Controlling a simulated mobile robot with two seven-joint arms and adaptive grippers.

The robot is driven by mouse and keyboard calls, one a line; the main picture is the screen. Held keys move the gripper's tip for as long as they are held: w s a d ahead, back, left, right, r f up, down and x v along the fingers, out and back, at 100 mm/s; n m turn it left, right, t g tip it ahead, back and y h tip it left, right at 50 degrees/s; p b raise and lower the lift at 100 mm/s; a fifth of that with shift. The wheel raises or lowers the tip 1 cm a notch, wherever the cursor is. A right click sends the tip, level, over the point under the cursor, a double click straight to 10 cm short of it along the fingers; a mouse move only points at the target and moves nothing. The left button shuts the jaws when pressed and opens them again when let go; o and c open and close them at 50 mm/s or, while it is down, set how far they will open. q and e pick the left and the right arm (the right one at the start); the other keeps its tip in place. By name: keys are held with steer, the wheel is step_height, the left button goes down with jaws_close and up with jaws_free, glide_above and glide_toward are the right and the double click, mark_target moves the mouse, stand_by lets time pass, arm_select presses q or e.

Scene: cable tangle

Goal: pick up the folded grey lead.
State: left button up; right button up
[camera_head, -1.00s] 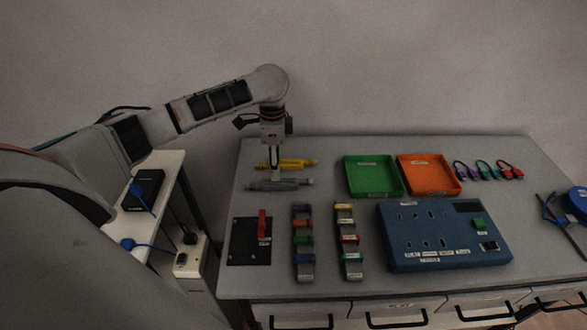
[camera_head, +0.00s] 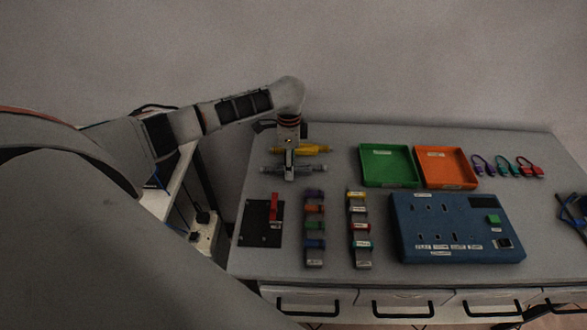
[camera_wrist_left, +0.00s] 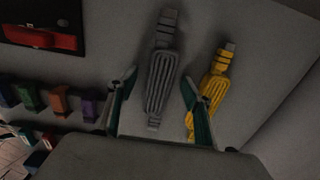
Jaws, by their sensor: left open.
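The folded grey lead (camera_head: 310,170) lies on the grey bench top, near its back left, in the head view. In the left wrist view the grey lead (camera_wrist_left: 160,80) shows as a bundle with a plug at its far end. My left gripper (camera_head: 289,176) points down over it. In the left wrist view its open fingers (camera_wrist_left: 158,82) stand on either side of the lead, apart from it; I cannot tell the height left. A folded yellow lead (camera_wrist_left: 212,88) lies close beside the right finger. My right gripper is not in view.
The yellow lead (camera_head: 318,150) lies just behind the grey one. A black panel with a red handle (camera_head: 274,207) and two rows of coloured clips (camera_head: 314,227) are in front. Green (camera_head: 388,182) and orange (camera_head: 445,183) trays and a blue socket board (camera_head: 455,245) stand to the right.

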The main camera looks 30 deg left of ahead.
arm_select(q)
steer(key=c, duration=1.2)
steer(key=shift+r, duration=0.1)
steer(key=shift+c, duration=0.2)
